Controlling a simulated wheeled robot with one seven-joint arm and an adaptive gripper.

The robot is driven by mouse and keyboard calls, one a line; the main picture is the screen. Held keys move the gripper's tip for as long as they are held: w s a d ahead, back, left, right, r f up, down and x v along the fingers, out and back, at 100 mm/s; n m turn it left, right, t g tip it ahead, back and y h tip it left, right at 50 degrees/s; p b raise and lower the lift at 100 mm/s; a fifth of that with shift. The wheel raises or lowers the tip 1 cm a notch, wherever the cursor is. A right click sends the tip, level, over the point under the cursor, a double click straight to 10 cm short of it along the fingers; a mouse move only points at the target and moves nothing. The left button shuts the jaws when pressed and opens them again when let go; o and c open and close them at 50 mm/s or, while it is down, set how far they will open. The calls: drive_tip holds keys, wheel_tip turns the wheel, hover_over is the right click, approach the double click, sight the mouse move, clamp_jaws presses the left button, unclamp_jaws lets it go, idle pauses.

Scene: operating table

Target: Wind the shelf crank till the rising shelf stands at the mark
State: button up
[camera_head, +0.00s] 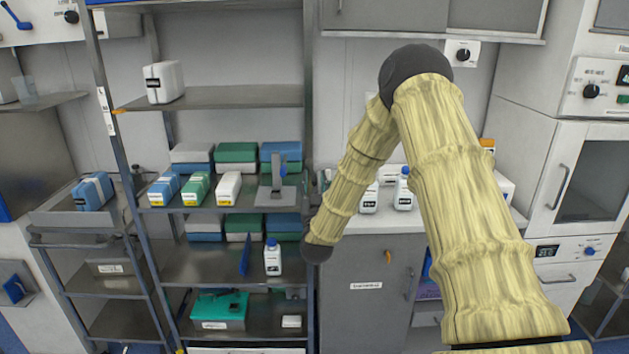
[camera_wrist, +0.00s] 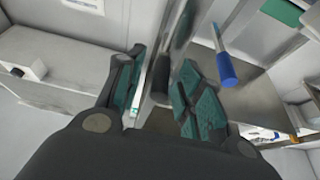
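A metal upright (camera_wrist: 178,40) shows beyond the gap. A blue cylindrical grip (camera_wrist: 227,70) is right of the fingers, not touching them. I cannot tell whether it is the crank handle. My arm hides part of the unit's right side in the head view.
Lower shelves hold blue, green and white boxes (camera_head: 195,188), a grey stand (camera_head: 277,185), a white bottle (camera_head: 272,257) and a teal case (camera_head: 219,308). A counter right of the unit carries white bottles (camera_head: 404,190). A cabinet (camera_head: 365,280) stands below.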

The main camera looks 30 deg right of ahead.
drive_tip(key=shift+w, duration=0.1)
clamp_jaws()
drive_tip(key=shift+n, duration=0.4)
drive_tip(key=shift+s+d+r+n+g+y+b, duration=0.1)
drive_tip(key=shift+s+d+r+n+y+b, duration=0.45)
drive_tip(key=shift+n+y, duration=1.8)
drive_tip(key=shift+w+d+r+n+g+y+b, duration=0.1)
drive_tip(key=shift+d+r+n+y+b, duration=0.5)
drive_tip(key=shift+n, duration=3.6)
drive_tip(key=shift+s+d+r+n+g+y+b, duration=0.2)
drive_tip(key=shift+r+n+y+b, duration=0.8)
drive_tip(key=shift+n, duration=2.25)
drive_tip(key=shift+s+a+r+y+p, duration=0.1)
drive_tip(key=shift+r+y+p, duration=0.2)
drive_tip(key=shift+r+y, duration=0.05)
